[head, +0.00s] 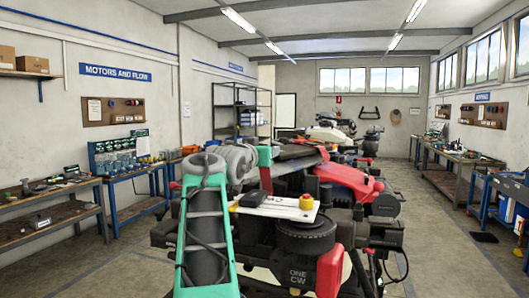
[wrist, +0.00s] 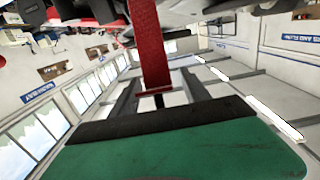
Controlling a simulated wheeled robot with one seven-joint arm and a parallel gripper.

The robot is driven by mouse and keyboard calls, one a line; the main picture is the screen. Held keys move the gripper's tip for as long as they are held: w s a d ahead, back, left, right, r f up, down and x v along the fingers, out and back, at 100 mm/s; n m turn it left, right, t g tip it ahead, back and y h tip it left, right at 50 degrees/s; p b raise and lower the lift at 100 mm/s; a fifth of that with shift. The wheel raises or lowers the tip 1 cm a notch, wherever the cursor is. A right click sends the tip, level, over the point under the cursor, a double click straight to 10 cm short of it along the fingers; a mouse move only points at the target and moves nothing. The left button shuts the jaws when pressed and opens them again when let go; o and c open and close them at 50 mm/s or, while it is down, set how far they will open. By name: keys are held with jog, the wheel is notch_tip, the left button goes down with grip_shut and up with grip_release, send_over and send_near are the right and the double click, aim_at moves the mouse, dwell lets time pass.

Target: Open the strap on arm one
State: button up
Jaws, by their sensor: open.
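My gripper (head: 298,153) reaches over the drone (head: 292,185) from the left in the head view, its dark fingers close to the drone's red parts. In the wrist view my gripper (wrist: 160,84) is open, with its green body at the bottom. A red strap (wrist: 152,40) comes down from the top of that view and ends between or just beyond the fingers; I cannot tell whether they touch it. Arm one (head: 297,278), marked "ONE CW", is at the front of the drone, low in the head view. The strap's fastening is not clear.
A white panel (head: 280,207) with a red-and-yellow button (head: 306,201) lies in front of my gripper. A round black part (head: 305,235) is below it. Workbenches line the left (head: 50,210) and right (head: 450,170) walls. Floor to the right is mostly clear.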

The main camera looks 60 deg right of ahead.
jog(key=s+a+b, duration=0.1)
jog(key=a+b, duration=0.2)
jog(key=a, duration=0.4)
jog(key=shift+s+a, duration=0.2)
jog(key=shift+a, duration=0.2)
jog(key=shift+r, duration=0.1)
jog(key=shift+c, duration=0.4)
